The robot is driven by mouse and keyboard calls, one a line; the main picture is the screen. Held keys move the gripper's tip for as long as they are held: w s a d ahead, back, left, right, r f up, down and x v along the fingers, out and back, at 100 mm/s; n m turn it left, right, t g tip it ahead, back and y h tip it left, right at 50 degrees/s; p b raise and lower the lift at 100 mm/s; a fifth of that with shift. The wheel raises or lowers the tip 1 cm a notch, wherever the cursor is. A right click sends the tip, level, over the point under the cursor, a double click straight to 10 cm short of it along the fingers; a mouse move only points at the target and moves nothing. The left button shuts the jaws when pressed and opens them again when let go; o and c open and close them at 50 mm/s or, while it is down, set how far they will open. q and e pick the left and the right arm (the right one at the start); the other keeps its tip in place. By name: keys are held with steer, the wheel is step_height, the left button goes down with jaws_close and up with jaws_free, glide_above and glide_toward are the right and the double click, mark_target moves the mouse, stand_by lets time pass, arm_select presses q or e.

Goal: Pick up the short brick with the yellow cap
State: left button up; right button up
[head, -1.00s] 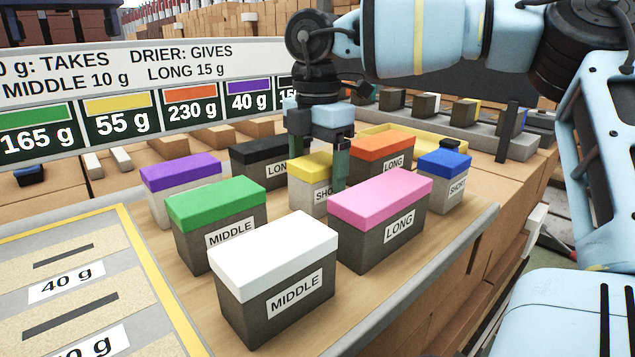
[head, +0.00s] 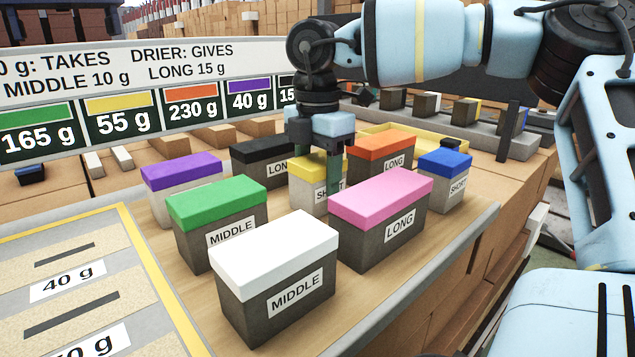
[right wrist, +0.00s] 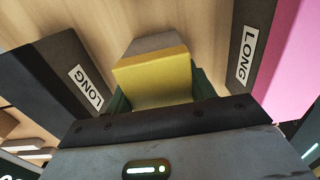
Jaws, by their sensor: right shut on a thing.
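The short brick with the yellow cap (head: 308,170) stands upright on the wooden tray among other capped bricks. Its grey body carries a label reading SHORT, partly covered by a finger. My right gripper (head: 320,172) comes down from above and is shut on this brick, with a finger on either side. In the right wrist view the yellow cap (right wrist: 152,78) sits between the green fingers. I cannot see it lifted off the tray. My left gripper is not in view.
Close around stand the black-capped (head: 262,160), orange-capped (head: 381,147) and pink-capped (head: 381,195) long bricks. The blue-capped short brick (head: 445,163) is to the right. Green (head: 217,202), purple (head: 181,171) and white (head: 274,243) ones stand left and in front. A sign board (head: 120,75) is behind.

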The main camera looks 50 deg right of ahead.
steer(key=shift+r, duration=5.05)
steer(key=shift+a, duration=0.1)
